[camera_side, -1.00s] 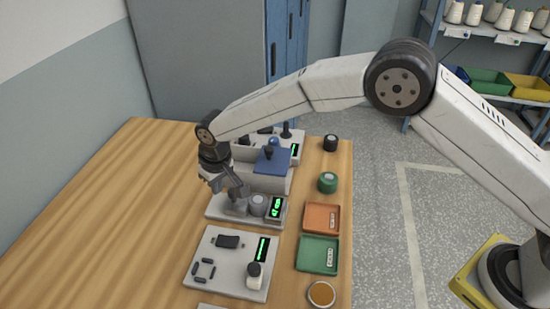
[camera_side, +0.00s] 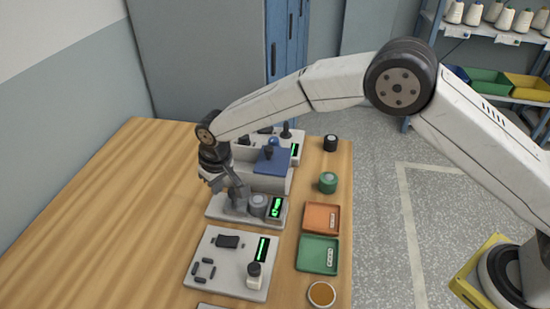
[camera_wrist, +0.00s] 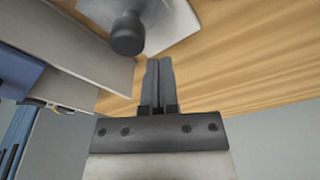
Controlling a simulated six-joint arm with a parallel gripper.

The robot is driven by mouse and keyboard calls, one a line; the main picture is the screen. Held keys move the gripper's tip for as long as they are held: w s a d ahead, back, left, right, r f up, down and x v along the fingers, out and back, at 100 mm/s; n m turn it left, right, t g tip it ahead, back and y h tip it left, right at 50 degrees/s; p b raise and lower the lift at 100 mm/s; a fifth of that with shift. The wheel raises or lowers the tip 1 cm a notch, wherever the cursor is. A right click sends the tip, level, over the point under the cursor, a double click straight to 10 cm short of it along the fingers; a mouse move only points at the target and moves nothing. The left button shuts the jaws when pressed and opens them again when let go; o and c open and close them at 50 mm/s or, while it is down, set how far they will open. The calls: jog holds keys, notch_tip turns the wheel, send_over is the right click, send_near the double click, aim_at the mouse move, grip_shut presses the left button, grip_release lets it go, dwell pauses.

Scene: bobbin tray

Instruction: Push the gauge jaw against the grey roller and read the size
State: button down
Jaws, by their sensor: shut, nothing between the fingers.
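The grey roller (camera_side: 258,204) stands upright on the light gauge plate (camera_side: 217,210), beside a green-lit readout (camera_side: 276,208) whose digits are too small to read surely. My gripper (camera_side: 239,204) is shut and empty, pointing down at the plate just left of the roller. The gauge jaw is largely hidden behind my fingers, so contact between jaw and roller cannot be told. In the wrist view my closed fingers (camera_wrist: 158,62) lie side by side; a dark round-ended piece (camera_wrist: 127,35) stands on a light plate ahead of them, and I cannot tell which part it is.
A blue-topped fixture (camera_side: 272,160) stands close behind the gauge. Another plate with a readout (camera_side: 228,265) lies in front. Orange (camera_side: 321,217) and green (camera_side: 318,254) trays, a green bobbin (camera_side: 327,182) and a black one (camera_side: 330,143) line the right edge. The table's left is clear.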

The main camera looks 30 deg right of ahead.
jog(key=shift+s+d, duration=0.55)
dwell(0.6)
jog(key=shift+r, duration=0.15)
jog(key=shift+w+a+r, duration=0.15)
jog(key=shift+a+r, duration=0.05)
jog(key=shift+r, duration=0.75)
jog(key=shift+w+a+r, duration=0.15)
jog(key=shift+w+r, duration=0.05)
jog(key=shift+r, duration=0.75)
jog(key=shift+w+a+r, duration=0.15)
jog(key=shift+a+r, duration=0.05)
jog(key=shift+r, duration=0.75)
jog(key=s+d+r, duration=0.1)
jog(key=s+d, duration=0.2)
jog(key=d, duration=0.3)
jog(key=s+d+r+m, duration=0.1)
jog(key=s+d, duration=0.1)
jog(key=d, duration=0.3)
jog(key=s+d+r, duration=0.1)
jog(key=s+d, duration=0.2)
jog(key=d, duration=0.3)
jog(key=s+d+f+m, duration=0.1)
jog(key=s+d, duration=0.4)
jog(key=s, duration=0.3)
jog(key=s+d+f+m, duration=0.1)
jog(key=s+d, duration=0.5)
jog(key=s, duration=0.3)
jog(key=shift+d+t, duration=0.15)
jog(key=shift+t, duration=0.25)
